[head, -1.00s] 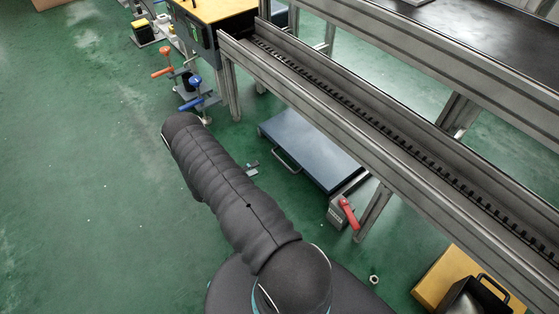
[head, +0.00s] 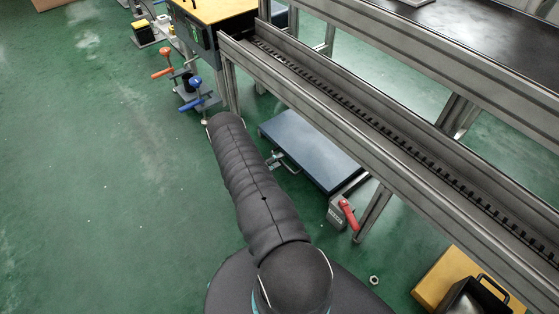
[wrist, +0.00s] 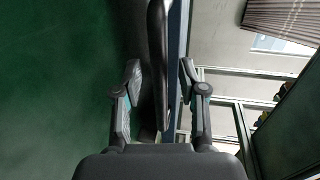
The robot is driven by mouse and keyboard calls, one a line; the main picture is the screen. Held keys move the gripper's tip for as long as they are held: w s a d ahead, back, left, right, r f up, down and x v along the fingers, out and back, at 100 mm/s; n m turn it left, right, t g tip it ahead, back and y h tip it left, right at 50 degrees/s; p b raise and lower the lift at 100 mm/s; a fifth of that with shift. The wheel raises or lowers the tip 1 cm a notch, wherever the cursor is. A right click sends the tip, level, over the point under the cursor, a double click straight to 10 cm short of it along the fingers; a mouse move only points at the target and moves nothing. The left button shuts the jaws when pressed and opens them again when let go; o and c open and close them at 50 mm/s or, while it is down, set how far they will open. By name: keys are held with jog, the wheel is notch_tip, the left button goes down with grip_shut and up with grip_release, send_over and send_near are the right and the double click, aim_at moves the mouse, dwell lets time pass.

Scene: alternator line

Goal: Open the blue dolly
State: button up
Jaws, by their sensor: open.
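The blue dolly (head: 312,148) is a flat dark-blue platform low under the conveyor in the head view. Its handle is on the near left side. My gripper (head: 281,157) is beside that side, partly hidden by my arm. In the wrist view my gripper (wrist: 160,70) is open, with one finger on each side of a dark upright bar (wrist: 157,50) that looks like the dolly's handle. A narrow blue strip of the dolly (wrist: 174,45) shows behind the bar.
The conveyor frame (head: 330,105) runs over the dolly. A red-handled clamp (head: 348,214) stands by a conveyor leg. Blue- and orange-handled clamps (head: 186,90) stand beyond my arm. A yellow box (head: 447,277) is at lower right. The green floor at left is clear.

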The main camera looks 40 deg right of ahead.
jog(key=shift+d+f, duration=0.1)
jog(key=shift+d, duration=0.4)
grip_shut()
jog(key=shift+s, duration=0.1)
